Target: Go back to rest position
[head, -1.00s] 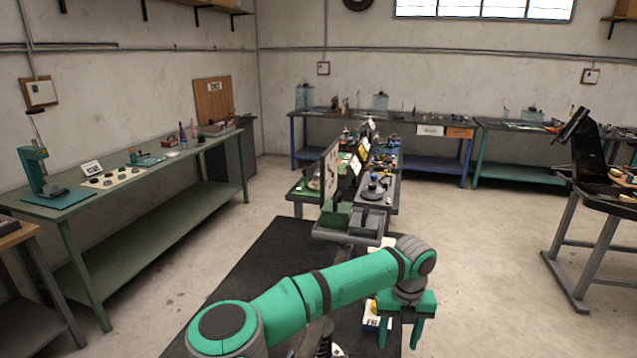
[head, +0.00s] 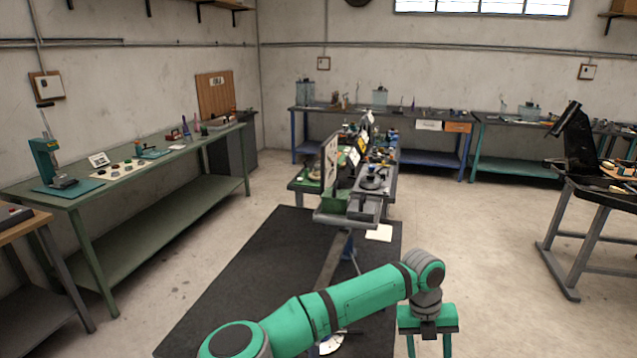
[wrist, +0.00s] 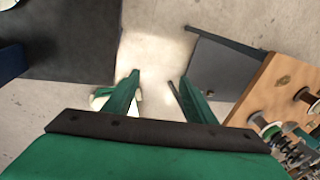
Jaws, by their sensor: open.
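My gripper (head: 429,346) hangs from my green arm at the lower right of the head view, fingers pointing down. In the wrist view its two green fingers (wrist: 160,78) are spread apart, with nothing between them but pale floor. A small white item (wrist: 100,98) shows partly behind the left finger; I cannot tell what it is. No part is held.
A dark mat (head: 265,262) lies on the floor beside my arm. A central bench (head: 310,187) with panels and small parts stands ahead. A green bench (head: 60,200) runs along the left. A wooden board with spools (wrist: 275,90) is right of my gripper.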

